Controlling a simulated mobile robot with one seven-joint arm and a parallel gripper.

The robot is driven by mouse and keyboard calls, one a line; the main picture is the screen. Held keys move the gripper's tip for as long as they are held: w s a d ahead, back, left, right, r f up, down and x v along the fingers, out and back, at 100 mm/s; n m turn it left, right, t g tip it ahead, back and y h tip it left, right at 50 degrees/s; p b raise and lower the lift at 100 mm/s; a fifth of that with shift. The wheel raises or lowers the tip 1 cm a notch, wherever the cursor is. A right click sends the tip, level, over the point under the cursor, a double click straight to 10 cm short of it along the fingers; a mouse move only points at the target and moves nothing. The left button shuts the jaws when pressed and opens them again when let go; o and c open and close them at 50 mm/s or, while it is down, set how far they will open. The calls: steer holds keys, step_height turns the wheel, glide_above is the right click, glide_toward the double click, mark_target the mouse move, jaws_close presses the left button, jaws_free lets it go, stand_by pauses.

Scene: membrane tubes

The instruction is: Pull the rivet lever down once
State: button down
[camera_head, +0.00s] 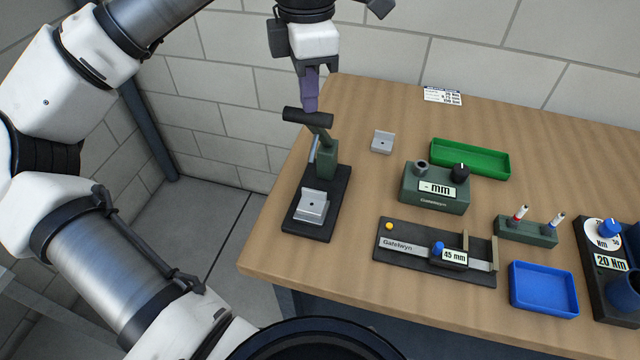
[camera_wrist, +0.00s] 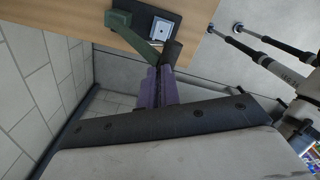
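The rivet press stands at the left of the table, with a black base (camera_head: 299,229), a green post (camera_head: 328,160) and a lever (camera_head: 321,134) ending in a black crossbar handle (camera_head: 296,115). The lever is raised and tilts up from the post. A grey metal bracket (camera_head: 312,206) sits on the base's front part. My gripper (camera_head: 310,106) points down with purple fingers close together, their tips at the handle. In the wrist view the fingers (camera_wrist: 161,72) look shut against each other, the handle (camera_wrist: 172,52) just beyond them. I cannot tell whether they touch it.
A loose bracket (camera_head: 382,142), a green tray (camera_head: 470,158), a gauge box (camera_head: 434,190) and a slide gauge (camera_head: 436,252) lie right of the press. A pen stand (camera_head: 526,231), a blue tray (camera_head: 543,289) and a torque unit (camera_head: 610,262) are farther right. The table's left edge is close to the press.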

mark_target(306, 120)
steer(key=shift+f+b, duration=0.35)
steer(key=shift+f, duration=0.3)
steer(key=shift+s+f, duration=0.2)
steer(key=shift+f, duration=0.1)
steer(key=shift+s+a+f+b, duration=0.25)
steer(key=shift+s+f+b, duration=0.4)
steer(key=shift+b, duration=0.25)
steer(key=shift+w+d+f, duration=0.1)
steer(key=shift+w, duration=0.05)
steer(key=shift+s+a+f+b, duration=0.2)
steer(key=shift+s+f+b, duration=0.25)
steer(key=shift+s, duration=0.1)
steer(key=shift+s+a+f+b, duration=0.2)
steer(key=shift+s+f+b, duration=0.15)
steer(key=shift+s+b, duration=0.15)
